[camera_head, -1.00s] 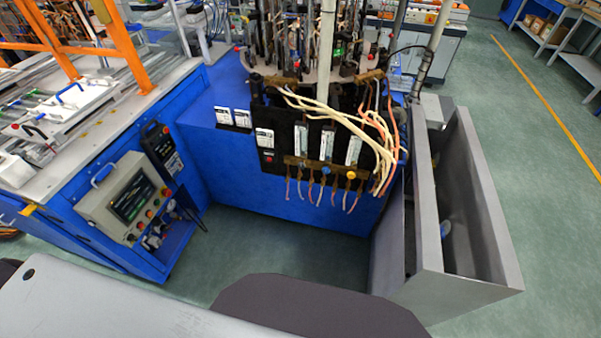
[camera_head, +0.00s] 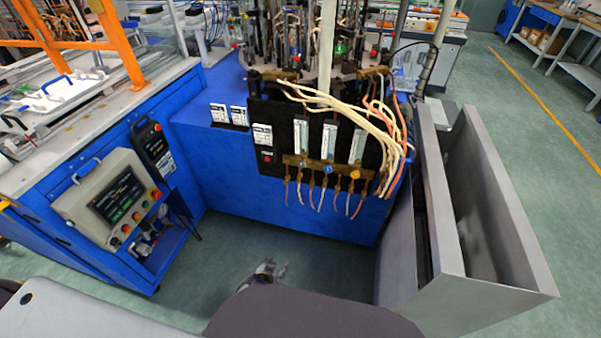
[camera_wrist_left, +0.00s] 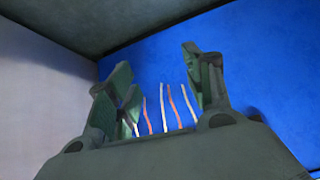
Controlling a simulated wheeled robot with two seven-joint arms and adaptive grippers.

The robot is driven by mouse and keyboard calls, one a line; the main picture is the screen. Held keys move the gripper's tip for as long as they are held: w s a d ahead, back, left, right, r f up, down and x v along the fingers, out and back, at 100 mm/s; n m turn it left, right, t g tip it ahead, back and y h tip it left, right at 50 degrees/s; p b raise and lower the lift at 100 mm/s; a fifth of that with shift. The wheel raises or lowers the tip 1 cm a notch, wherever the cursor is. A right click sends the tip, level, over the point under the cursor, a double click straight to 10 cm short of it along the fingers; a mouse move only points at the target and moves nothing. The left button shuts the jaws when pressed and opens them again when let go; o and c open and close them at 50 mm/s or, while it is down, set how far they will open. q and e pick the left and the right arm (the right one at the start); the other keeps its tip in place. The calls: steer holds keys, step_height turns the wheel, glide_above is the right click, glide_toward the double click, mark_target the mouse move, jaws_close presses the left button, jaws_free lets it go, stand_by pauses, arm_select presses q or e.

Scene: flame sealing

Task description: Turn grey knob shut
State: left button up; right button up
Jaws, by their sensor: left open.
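The black panel (camera_head: 273,115) on the front of the blue machine carries upright flow meters (camera_head: 329,141). Under them runs a brass manifold (camera_head: 315,164) with a row of small knobs; a blue one (camera_head: 327,168) shows. I cannot tell for sure which knob is grey. My left gripper (camera_head: 270,268) shows low in the head view, well below the manifold, mostly hidden behind my own dark body part. In the left wrist view my left gripper (camera_wrist_left: 158,78) is open and empty. Hose ends (camera_wrist_left: 165,108) show between its fingers, apart from them. My right gripper is not in view.
Thin hoses (camera_head: 320,190) hang below the manifold; pale and orange tubes (camera_head: 385,140) arch over its right side. A grey metal bin (camera_head: 440,230) stands at the right. A control box (camera_head: 112,200) juts out at the left. The green floor between is clear.

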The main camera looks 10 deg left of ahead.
arm_select(q)
steer(key=w+d+r+t+b, duration=0.2)
steer(key=w+r+t+b, duration=0.3)
steer(key=w+r+b, duration=0.75)
steer(key=w+r+n+t+b, duration=0.1)
steer(key=r+b, duration=0.3)
steer(key=r, duration=0.4)
steer(key=w+r+n+t+b, duration=0.1)
steer(key=w+r+t+b, duration=0.2)
steer(key=r, duration=0.5)
steer(key=shift+w+d+t+b, duration=0.15)
steer(key=shift+w+t+b, duration=0.2)
steer(key=shift+b, duration=0.35)
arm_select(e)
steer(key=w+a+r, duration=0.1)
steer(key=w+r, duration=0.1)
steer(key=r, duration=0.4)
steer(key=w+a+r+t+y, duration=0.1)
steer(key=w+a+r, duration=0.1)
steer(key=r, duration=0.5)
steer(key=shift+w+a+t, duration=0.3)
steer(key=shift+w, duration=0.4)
arm_select(q)
steer(key=shift+w, duration=0.25)
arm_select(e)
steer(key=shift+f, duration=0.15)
